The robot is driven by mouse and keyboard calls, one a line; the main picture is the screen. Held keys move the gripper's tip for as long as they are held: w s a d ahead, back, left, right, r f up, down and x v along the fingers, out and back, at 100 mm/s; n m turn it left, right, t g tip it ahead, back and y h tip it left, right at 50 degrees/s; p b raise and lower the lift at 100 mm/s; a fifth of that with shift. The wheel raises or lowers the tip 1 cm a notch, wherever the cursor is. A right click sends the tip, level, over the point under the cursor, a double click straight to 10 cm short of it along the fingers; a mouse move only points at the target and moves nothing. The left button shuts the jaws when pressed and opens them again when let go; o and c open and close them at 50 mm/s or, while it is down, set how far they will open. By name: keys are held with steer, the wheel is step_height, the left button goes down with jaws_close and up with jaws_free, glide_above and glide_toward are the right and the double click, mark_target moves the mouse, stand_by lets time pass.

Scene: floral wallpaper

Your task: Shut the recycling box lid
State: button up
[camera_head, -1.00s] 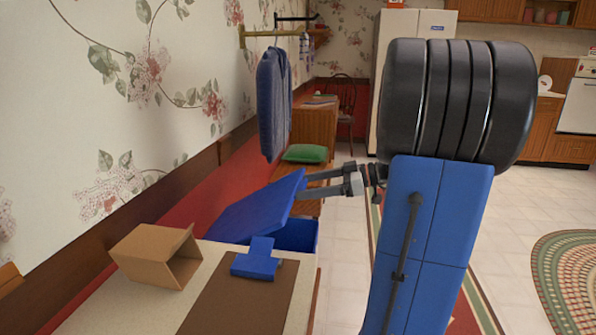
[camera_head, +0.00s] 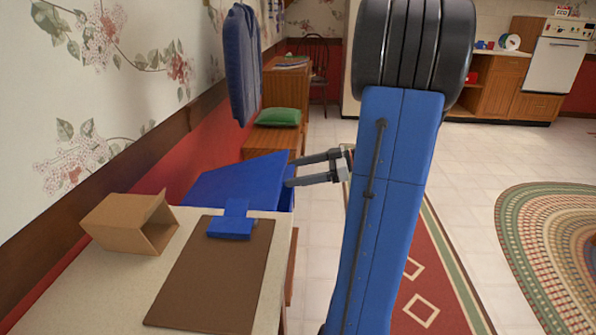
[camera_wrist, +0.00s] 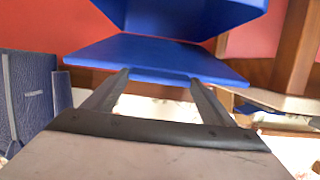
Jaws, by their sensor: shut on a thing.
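The recycling box (camera_head: 289,198) is blue and stands beyond the near tabletop, mostly hidden behind its lid. Its blue lid (camera_head: 232,182) is tilted, with its right corner raised and its left side low near the wall. My gripper (camera_head: 289,173) reaches in from the right and is shut on the lid's raised right edge. In the wrist view, the two fingertips (camera_wrist: 160,80) meet the edge of the lid (camera_wrist: 150,55), and another blue surface of the box (camera_wrist: 180,15) shows above it.
A near table (camera_head: 110,290) bears an open cardboard box (camera_head: 115,225) and a brown clipboard (camera_head: 215,280) with a blue clip. A blue garment (camera_head: 243,65) hangs by the wall. A green cushion (camera_head: 277,117) lies behind the lid. Bare floor (camera_head: 470,160) is at right.

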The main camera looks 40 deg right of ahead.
steer(key=o, duration=1.5)
steer(key=v, duration=1.7)
steer(key=shift+s+d+r, duration=0.1)
steer(key=shift+d, duration=0.05)
